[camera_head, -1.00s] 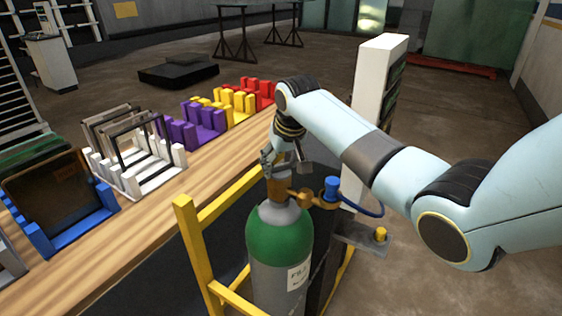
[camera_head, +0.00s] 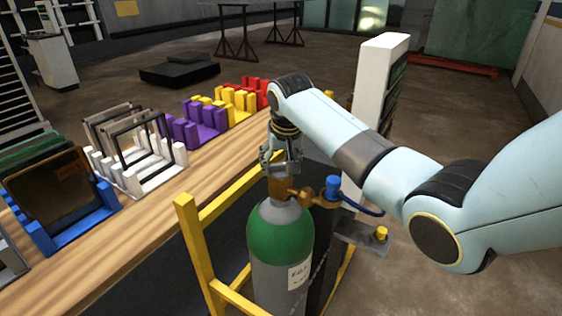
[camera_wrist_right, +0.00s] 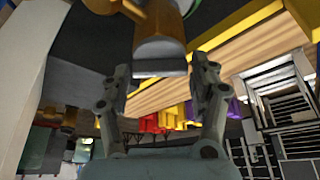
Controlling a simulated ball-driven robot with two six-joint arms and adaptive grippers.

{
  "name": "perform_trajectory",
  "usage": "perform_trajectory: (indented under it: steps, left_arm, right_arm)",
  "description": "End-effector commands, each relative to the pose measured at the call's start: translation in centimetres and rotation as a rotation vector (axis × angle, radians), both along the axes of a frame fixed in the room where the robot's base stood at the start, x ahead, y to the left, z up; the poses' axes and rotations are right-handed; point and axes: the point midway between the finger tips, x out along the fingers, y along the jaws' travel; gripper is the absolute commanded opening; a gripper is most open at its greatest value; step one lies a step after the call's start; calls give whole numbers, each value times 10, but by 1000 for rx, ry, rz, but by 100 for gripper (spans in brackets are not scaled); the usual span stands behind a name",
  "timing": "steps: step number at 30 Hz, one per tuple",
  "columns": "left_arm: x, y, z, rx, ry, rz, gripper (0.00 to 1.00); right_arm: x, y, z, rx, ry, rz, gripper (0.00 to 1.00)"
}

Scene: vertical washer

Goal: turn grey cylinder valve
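The gas cylinder (camera_head: 280,240) is grey with a green shoulder and a white label, upright in a yellow frame. A brass-brown valve (camera_head: 278,187) sits on its top and also shows in the right wrist view (camera_wrist_right: 160,30). My right gripper (camera_head: 282,160) points down directly above the valve. In the right wrist view its two fingers (camera_wrist_right: 160,68) are spread apart, with the valve's end in line with the gap between them. I cannot tell whether they touch it. The gripper hides the valve's top in the head view. My left gripper is not in view.
A brass side fitting with a blue knob (camera_head: 332,187) and a blue hose stands right of the valve. The yellow frame (camera_head: 196,250) surrounds the cylinder. A wooden table (camera_head: 150,215) with coloured racks lies to the left. A white panel (camera_head: 375,90) stands behind my right arm.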

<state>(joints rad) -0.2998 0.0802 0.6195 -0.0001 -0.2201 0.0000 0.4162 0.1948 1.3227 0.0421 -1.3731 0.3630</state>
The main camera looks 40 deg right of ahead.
Motion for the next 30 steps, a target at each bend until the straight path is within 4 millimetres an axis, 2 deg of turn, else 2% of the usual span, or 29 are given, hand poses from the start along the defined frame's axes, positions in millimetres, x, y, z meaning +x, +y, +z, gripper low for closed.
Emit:
perform_trajectory:
  steps: [1, 3, 4, 14, 17, 24, 30]
  left_arm:
    - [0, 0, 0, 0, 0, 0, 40]
    - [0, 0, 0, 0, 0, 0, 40]
    - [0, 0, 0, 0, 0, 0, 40]
    - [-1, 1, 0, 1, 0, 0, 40]
    - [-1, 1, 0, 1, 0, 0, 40]
    - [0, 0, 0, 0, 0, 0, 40]
    - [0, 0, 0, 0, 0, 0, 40]
  right_arm:
    - [0, 0, 0, 0, 0, 0, 70]
    - [0, 0, 0, 0, 1, 1, 79]
    - [0, 0, 0, 0, 1, 1, 81]
    - [-2, 1, 4, 0, 2, 1, 81]
    - [-6, 3, 16, 0, 0, 2, 81]
    - [-25, 11, 66, -1, -3, 1, 81]
    - [-37, 16, 98, 0, 0, 1, 81]
